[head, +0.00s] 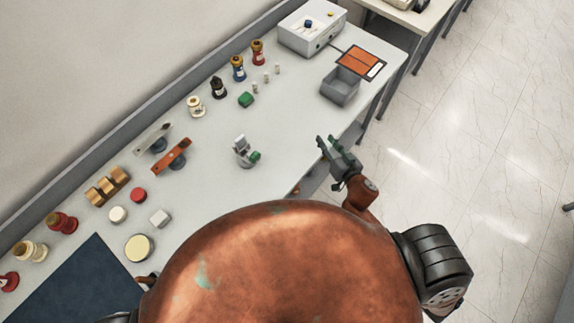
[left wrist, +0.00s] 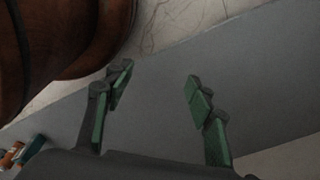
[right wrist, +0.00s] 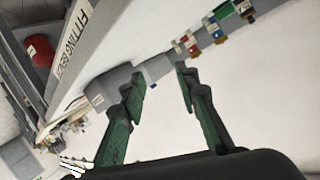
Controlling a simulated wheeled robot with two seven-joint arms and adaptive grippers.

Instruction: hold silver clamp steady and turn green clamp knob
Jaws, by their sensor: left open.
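The silver clamp (head: 241,147) stands on the pale bench in the head view. The green knob (head: 255,156) is on its right side. My right gripper (head: 327,145) is to the right of the clamp, over the bench's front edge and apart from the clamp. In the right wrist view its green-padded fingers (right wrist: 160,88) are spread with nothing between them. My left gripper is hidden in the head view. In the left wrist view its fingers (left wrist: 155,85) are wide apart and empty. The clamp cannot be made out in either wrist view.
Bushings, including a blue one (head: 238,70), line the back of the bench. A grey bin (head: 340,88) and a white control box (head: 310,30) stand at the far end. A dark blue mat (head: 75,285) lies at the near left. The bench around the clamp is mostly clear.

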